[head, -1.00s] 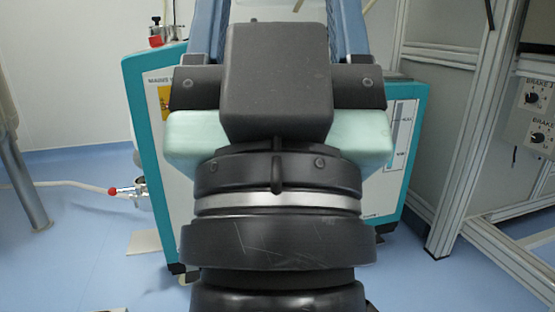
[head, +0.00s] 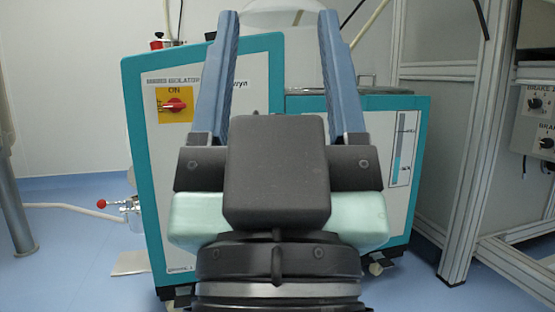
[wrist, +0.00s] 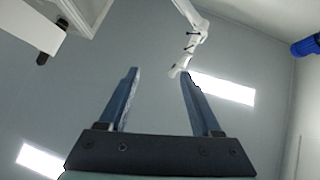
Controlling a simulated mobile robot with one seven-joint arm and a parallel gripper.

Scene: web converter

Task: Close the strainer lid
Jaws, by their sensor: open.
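My gripper (head: 278,14) points up and away in the head view, with its two blue fingers wide apart and nothing between them. Its open fingers also show in the wrist view (wrist: 159,73), against the ceiling. Behind it stands a teal-edged machine (head: 205,65) with a low right-hand section. A pale rounded shape (head: 272,14) shows at the top edge between the fingers; I cannot tell whether it is the strainer lid. A grey flat top (head: 380,90) lies right of the fingers. No strainer is clearly visible, and my gripper hides the machine's middle.
A metal frame (head: 473,150) with a control box (head: 535,115) stands at the right. A grey post (head: 14,195) is at the far left. A valve with a red knob (head: 128,204) and hose juts from the machine's left.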

